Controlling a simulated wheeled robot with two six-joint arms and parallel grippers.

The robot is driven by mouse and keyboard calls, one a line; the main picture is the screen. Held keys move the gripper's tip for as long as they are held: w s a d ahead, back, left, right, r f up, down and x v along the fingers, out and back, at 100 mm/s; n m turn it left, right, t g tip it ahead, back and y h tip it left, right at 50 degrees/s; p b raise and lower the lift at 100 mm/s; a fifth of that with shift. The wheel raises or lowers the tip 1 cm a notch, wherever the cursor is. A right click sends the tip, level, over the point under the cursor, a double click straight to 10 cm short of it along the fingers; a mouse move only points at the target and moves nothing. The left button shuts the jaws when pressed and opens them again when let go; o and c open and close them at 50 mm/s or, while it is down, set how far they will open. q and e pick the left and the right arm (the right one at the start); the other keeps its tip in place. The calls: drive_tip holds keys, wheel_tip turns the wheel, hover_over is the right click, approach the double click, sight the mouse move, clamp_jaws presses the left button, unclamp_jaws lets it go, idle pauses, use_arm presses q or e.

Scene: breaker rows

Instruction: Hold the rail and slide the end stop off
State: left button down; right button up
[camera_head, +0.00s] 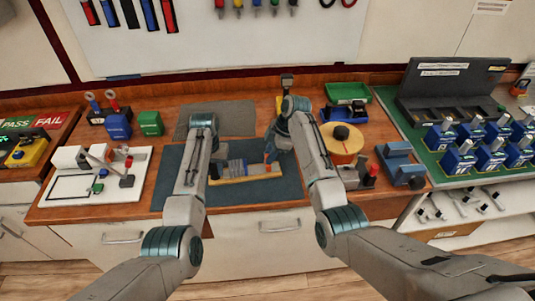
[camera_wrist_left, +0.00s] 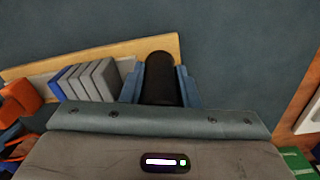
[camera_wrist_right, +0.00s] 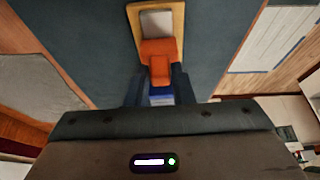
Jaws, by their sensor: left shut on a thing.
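The rail lies on a long yellow wooden base (camera_head: 240,179) on the dark mat, with grey and blue breaker blocks (camera_head: 236,167) in a row. In the left wrist view my left gripper (camera_wrist_left: 160,85) is shut on a black grip (camera_wrist_left: 160,72) at one end of the base. The blocks (camera_wrist_left: 88,80) stand beside it. The orange end stop (camera_wrist_right: 158,50) is at the other end, with a pale grey block (camera_wrist_right: 157,22) beyond it. My right gripper (camera_wrist_right: 158,88) is open, with its fingers either side of the end stop's near part.
A white board with small parts (camera_head: 60,186) lies left of the mat (camera_head: 290,185). An orange round spool (camera_head: 342,140), blue fixture (camera_head: 398,162) and green tray (camera_head: 346,92) stand right. A green panel with several blue breakers (camera_head: 465,150) is further right.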

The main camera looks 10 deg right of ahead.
use_arm(q)
drive_tip(key=shift+a, duration=0.2)
use_arm(e)
drive_tip(key=o, duration=0.3)
drive_tip(key=shift+d, duration=0.15)
drive_tip(key=shift+o, duration=0.3)
drive_tip(key=shift+r, duration=0.1)
use_arm(q)
drive_tip(key=shift+d, duration=0.15)
use_arm(e)
drive_tip(key=v, duration=1.1)
drive_tip(key=shift+r, duration=0.35)
drive_tip(key=shift+d, duration=0.15)
use_arm(q)
drive_tip(key=c, duration=1)
unclamp_jaws()
drive_tip(key=shift+c, duration=0.2)
